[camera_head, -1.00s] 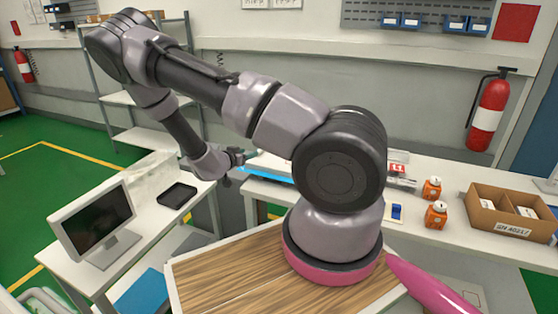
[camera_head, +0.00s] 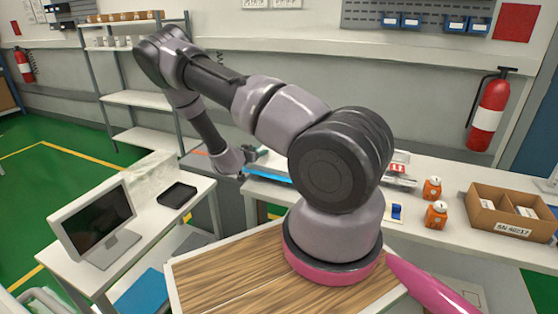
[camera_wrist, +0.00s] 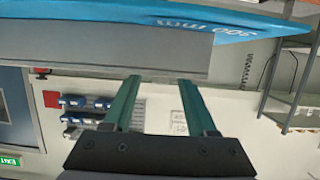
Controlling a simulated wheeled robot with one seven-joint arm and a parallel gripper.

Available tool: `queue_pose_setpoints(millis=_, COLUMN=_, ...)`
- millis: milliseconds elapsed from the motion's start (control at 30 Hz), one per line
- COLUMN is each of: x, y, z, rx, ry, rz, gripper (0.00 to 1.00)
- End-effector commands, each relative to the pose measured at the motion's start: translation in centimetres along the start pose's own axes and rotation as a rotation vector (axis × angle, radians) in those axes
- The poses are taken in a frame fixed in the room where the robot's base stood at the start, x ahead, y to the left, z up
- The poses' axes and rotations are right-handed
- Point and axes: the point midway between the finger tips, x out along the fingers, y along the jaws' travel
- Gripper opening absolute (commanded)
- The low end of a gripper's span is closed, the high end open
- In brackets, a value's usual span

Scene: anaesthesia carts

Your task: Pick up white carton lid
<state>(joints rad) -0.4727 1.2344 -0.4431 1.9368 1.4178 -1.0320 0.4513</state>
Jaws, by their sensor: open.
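I cannot make out a white carton lid for certain in either view. My gripper (camera_wrist: 158,82) is open, with its two green fingers apart and nothing between them. In the wrist view, the fingertips point toward the grey edge of a flat blue panel (camera_wrist: 180,18) with white "300 mm" lettering; contact is unclear. In the head view, my gripper (camera_head: 257,154) is small, beyond my arm, close to a bright blue strip (camera_head: 268,174) at the far bench's left end. My arm hides part of that bench.
A brown carton (camera_head: 512,229) holding white boxes stands on the right of the bench (camera_head: 450,247), beside two orange bottles (camera_head: 435,214). A monitor (camera_head: 98,222) and a black tray (camera_head: 177,194) are on the left table. Shelving (camera_head: 137,99) stands behind.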

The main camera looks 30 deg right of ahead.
Motion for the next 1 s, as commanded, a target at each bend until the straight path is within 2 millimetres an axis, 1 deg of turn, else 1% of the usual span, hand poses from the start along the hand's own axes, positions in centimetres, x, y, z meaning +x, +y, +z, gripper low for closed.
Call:
queue_pose_setpoints(millis=33, x=0.0, y=0.0, z=0.0, rx=0.0, ry=0.0, rz=0.0, gripper=0.5)
queue_pose_setpoints(millis=67, x=0.0, y=0.0, z=0.0, rx=0.0, ry=0.0, rz=0.0, gripper=0.38)
queue_pose_setpoints(millis=100, x=0.0, y=0.0, z=0.0, rx=0.0, ry=0.0, rz=0.0, gripper=0.23)
queue_pose_setpoints(millis=167, x=0.0, y=0.0, z=0.0, rx=0.0, ry=0.0, rz=0.0, gripper=0.0)
queue_pose_setpoints(millis=467, x=0.0, y=0.0, z=-0.1, rx=0.0, ry=0.001, rz=0.0, gripper=0.0)
queue_pose_setpoints(millis=567, x=-0.2, y=-0.1, z=-0.6, rx=0.001, ry=0.001, rz=-0.001, gripper=0.0)
queue_pose_setpoints(millis=667, x=-0.7, y=-0.1, z=-2.1, rx=0.002, ry=0.003, rz=-0.001, gripper=0.0)
queue_pose_setpoints(millis=900, x=-2.1, y=-0.1, z=-6.7, rx=0.003, ry=0.001, rz=-0.001, gripper=0.0)
queue_pose_setpoints(millis=1000, x=-2.6, y=0.0, z=-8.2, rx=0.001, ry=0.001, rz=-0.001, gripper=0.0)
